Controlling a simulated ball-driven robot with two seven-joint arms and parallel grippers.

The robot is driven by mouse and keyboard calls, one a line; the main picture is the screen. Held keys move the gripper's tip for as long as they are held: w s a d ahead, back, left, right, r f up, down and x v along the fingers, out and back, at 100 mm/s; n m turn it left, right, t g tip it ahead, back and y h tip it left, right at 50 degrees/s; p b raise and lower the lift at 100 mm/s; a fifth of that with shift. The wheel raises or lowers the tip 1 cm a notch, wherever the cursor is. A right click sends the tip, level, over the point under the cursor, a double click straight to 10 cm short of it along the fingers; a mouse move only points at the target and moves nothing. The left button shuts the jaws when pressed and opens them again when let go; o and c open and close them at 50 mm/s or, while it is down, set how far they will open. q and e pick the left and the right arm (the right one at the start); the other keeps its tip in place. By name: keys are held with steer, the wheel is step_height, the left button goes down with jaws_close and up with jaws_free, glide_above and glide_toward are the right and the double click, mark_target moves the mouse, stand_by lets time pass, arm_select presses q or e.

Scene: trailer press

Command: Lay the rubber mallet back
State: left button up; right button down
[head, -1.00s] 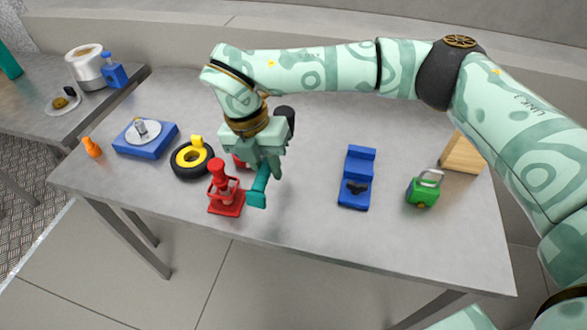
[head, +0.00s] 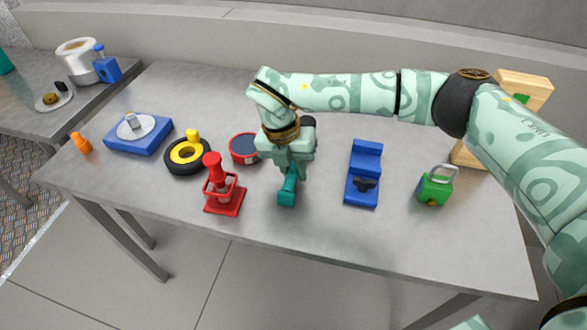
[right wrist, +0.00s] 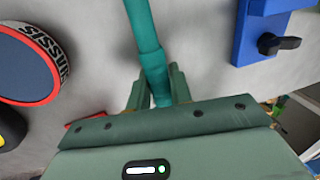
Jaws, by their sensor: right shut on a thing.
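My right gripper (head: 289,168) is shut on the teal handle (right wrist: 150,50) of the rubber mallet, low over the middle of the grey table (head: 330,235). The handle's near end (head: 288,190) sticks out below the fingers in the head view. A dark round part (head: 308,122), likely the mallet's head, shows behind the gripper; the wrist view cuts it off. I cannot tell whether the mallet touches the table. My left gripper is not in view.
Left of the gripper are a red-rimmed round tin (head: 243,148), a red jack (head: 225,195) and a tyre (head: 187,158). Right are a blue block (head: 365,150) with a black knob and a green padlock (head: 435,187). Bare table lies between gripper and blue block.

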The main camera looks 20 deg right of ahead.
steer(key=c, duration=1.3)
jaws_free()
steer(key=shift+f, duration=0.1)
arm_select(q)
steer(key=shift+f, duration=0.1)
arm_select(e)
steer(key=shift+o, duration=0.2)
steer(key=shift+f, duration=0.1)
steer(key=shift+f+b, duration=0.15)
steer(key=shift+b, duration=0.25)
arm_select(q)
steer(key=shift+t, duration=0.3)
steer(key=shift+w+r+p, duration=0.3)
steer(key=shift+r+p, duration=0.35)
steer(key=shift+p, duration=0.2)
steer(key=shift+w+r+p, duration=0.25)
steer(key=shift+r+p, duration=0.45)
steer(key=shift+p, duration=0.1)
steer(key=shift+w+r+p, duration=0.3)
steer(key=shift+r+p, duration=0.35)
steer(key=shift+p, duration=0.2)
arm_select(e)
steer(key=w+a+r, duration=0.1)
steer(key=a+r, duration=0.2)
steer(key=r, duration=1.3)
steer(key=shift+w+r, duration=0.15)
steer(key=shift+w, duration=0.25)
